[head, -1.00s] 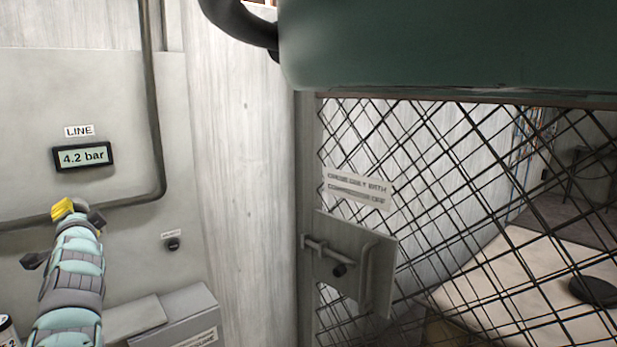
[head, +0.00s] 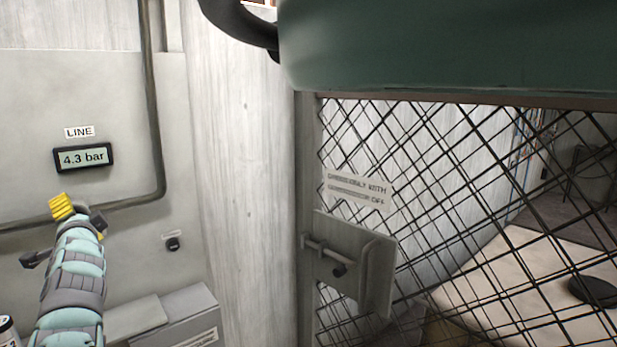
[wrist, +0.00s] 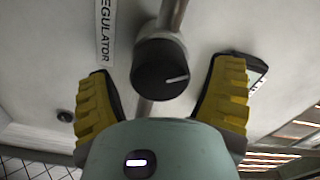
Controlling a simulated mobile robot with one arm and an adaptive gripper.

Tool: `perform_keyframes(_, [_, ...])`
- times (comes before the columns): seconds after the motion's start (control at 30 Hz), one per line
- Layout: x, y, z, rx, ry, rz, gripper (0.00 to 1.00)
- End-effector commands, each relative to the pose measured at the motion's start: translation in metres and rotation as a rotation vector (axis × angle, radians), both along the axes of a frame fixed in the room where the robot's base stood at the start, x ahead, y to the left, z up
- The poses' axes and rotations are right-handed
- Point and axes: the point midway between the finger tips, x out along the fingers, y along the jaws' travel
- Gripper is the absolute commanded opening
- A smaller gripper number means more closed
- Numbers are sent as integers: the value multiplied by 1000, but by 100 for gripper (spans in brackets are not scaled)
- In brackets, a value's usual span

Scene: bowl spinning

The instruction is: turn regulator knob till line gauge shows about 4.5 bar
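The regulator knob (wrist: 160,70) is round and dark with a pale pointer line toward the right, on a pipe in the wrist view. My gripper (wrist: 164,66) is open, one yellow finger on each side of the knob, with visible gaps on both sides. Whether the knob is at fingertip depth I cannot tell. In the head view my gripper (head: 80,214) is below the line gauge (head: 84,158) and hides the knob. The gauge reads 4.3 bar, under a LINE label (head: 79,132).
A REGULATOR label (wrist: 106,30) is left of the knob. A pipe (head: 153,100) runs down the wall panel. A small black knob (head: 172,243) and a grey box (head: 180,315) are right of my arm. A mesh gate (head: 450,200) with a latch plate (head: 355,262) stands further right.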

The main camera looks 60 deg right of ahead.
Motion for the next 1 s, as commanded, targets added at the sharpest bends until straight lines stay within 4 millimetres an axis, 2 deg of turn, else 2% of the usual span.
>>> perform_keyframes(0.47, [-5,3,-1,2,-2,2,86])
perform_keyframes(1.0, [-51,16,1,0,-3,0,86])
